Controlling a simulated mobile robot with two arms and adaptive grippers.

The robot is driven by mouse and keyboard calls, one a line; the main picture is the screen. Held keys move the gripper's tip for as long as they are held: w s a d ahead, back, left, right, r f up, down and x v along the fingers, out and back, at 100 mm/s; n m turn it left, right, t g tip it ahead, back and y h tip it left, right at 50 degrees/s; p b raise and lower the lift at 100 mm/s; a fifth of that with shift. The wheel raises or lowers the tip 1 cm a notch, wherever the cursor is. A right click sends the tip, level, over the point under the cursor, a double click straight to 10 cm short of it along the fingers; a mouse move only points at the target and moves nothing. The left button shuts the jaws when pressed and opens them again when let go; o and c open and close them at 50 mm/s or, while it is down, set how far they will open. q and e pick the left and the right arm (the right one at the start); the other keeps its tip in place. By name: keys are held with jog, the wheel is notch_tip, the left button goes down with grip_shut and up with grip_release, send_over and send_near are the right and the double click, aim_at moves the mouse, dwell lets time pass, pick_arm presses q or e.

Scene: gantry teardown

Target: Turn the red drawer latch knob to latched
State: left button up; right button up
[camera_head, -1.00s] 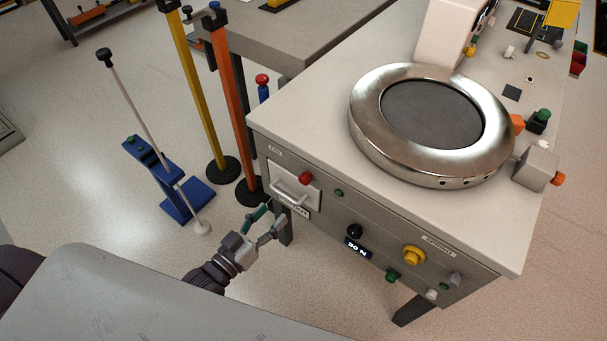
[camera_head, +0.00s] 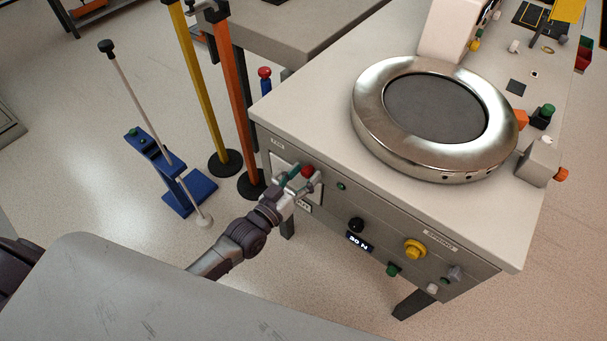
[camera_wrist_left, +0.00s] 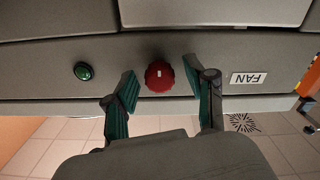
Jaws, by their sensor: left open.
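The red drawer latch knob (camera_head: 308,171) sits on the front panel of the grey bench, near its upper left corner. It also shows in the left wrist view (camera_wrist_left: 159,75), round and scalloped with a small white mark on its face. My left gripper (camera_head: 299,180) is open, with its fingers on either side of the knob. In the left wrist view the fingers (camera_wrist_left: 160,88) stand apart, with visible gaps to the knob. The drawer front (camera_head: 281,166) is partly hidden behind the gripper. My right gripper is not in view.
A green button (camera_wrist_left: 84,71) is beside the knob. A black knob (camera_head: 356,225), a display and a yellow knob (camera_head: 414,249) are farther right on the panel. Yellow (camera_head: 196,85) and orange (camera_head: 238,100) posts stand left of the bench. A grey surface (camera_head: 150,300) fills the lower left.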

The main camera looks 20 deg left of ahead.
pick_arm(q)
grip_shut()
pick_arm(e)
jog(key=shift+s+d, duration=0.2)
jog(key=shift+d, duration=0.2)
pick_arm(q)
jog(key=shift+m, duration=0.3)
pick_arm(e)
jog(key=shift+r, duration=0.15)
pick_arm(q)
jog(key=m+p, duration=0.1)
jog(key=m, duration=0.2)
jog(key=shift+m+p, duration=0.3)
jog(key=shift+p, duration=0.1)
jog(key=m+p, duration=0.1)
jog(key=m, duration=0.3)
jog(key=shift+m, duration=0.3)
jog(key=m, duration=0.4)
jog(key=shift+m+b, duration=0.4)
jog(key=shift+m, duration=2.1)
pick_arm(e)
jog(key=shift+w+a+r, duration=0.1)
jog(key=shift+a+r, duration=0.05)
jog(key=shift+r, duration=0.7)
pick_arm(q)
grip_release()
